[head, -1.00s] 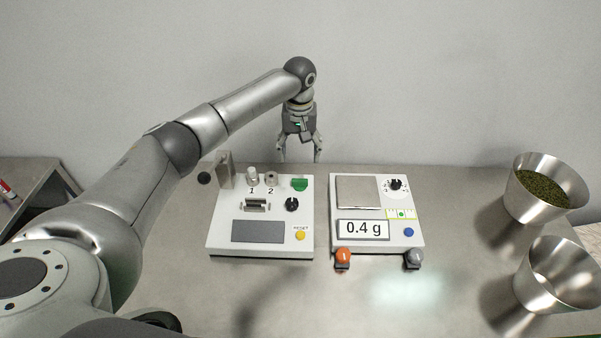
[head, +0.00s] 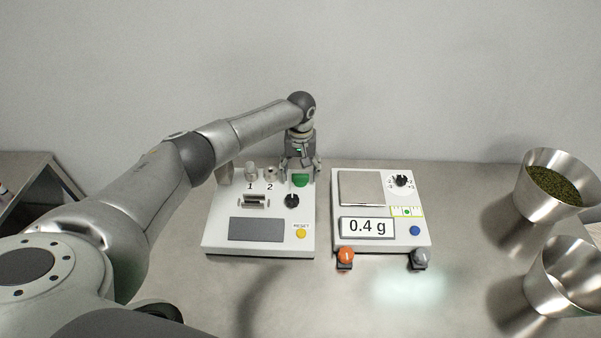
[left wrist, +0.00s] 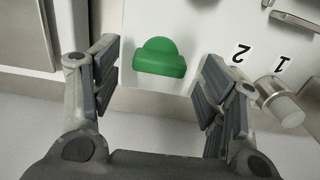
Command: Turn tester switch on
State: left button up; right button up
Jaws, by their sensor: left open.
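The tester (head: 218,243) is the white box at the middle left of the table. A green switch (head: 300,180) sits at its back right corner; its display is dark. A black knob (head: 291,201) and a yellow RESET button (head: 301,234) are in front of the switch. My left gripper (head: 301,176) is open, with its fingertips around the green switch at the tester's back edge. In the left wrist view the green switch (left wrist: 160,60) lies between the two open fingers (left wrist: 157,80), with a gap on both sides. My right gripper is not in view.
A scale (head: 423,238) reading 0.4 g stands right beside the tester, with orange and grey lamps in front. Metal knobs marked 1 and 2 (head: 270,174) are left of the switch. Two metal bowls (head: 540,212) stand at the right, one with green leaves. The front table is clear.

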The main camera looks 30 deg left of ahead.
pick_arm(q)
jog(key=shift+f, duration=0.9)
jog(key=c, duration=1)
